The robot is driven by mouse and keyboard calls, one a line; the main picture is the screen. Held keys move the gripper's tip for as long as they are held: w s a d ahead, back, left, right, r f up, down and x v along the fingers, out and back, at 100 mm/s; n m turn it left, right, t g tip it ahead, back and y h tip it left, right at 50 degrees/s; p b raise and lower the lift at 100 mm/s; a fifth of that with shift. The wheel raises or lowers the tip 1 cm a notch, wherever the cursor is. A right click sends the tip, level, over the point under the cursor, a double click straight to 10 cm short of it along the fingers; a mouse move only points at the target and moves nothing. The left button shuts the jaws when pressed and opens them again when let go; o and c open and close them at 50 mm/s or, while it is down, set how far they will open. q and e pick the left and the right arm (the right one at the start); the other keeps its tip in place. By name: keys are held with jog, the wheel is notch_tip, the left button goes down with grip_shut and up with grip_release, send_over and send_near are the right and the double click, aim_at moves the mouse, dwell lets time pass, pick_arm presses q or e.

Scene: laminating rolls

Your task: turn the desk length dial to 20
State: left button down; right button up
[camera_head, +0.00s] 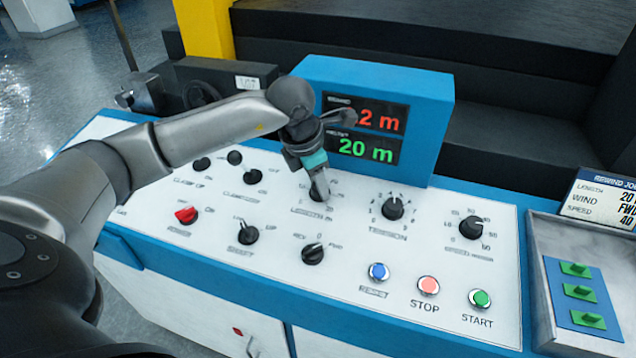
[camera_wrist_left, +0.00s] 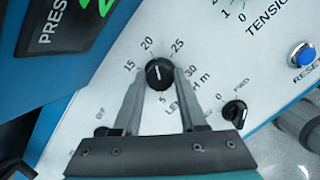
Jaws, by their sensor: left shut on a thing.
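The black length dial (camera_wrist_left: 159,74) sits on the white panel, with its scale of 15, 20, 25 and 30 around it in the left wrist view. Its white mark points up and slightly left, toward the 20. My left gripper (camera_head: 321,196) reaches down onto the dial, which is mostly hidden in the head view. In the left wrist view the gripper's fingers (camera_wrist_left: 157,85) stand on either side of the dial, shut on it. The display (camera_head: 365,130) shows a green 20 m; its red upper reading is partly hidden by my arm. My right gripper is out of view.
The tension dial (camera_head: 392,208) stands right of the length dial, and the wind selector (camera_head: 313,253) in front of it. The blue (camera_head: 379,271), red stop (camera_head: 428,286) and green start (camera_head: 480,299) buttons line the front right. A job card (camera_head: 600,200) stands far right.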

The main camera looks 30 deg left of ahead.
pick_arm(q)
jog(key=shift+n, duration=0.7)
jog(key=shift+c, duration=2.2)
grip_release()
jog(key=shift+r, duration=0.1)
jog(key=p+v, duration=0.1)
jog(key=v, duration=1.4)
jog(key=shift+d, duration=0.15)
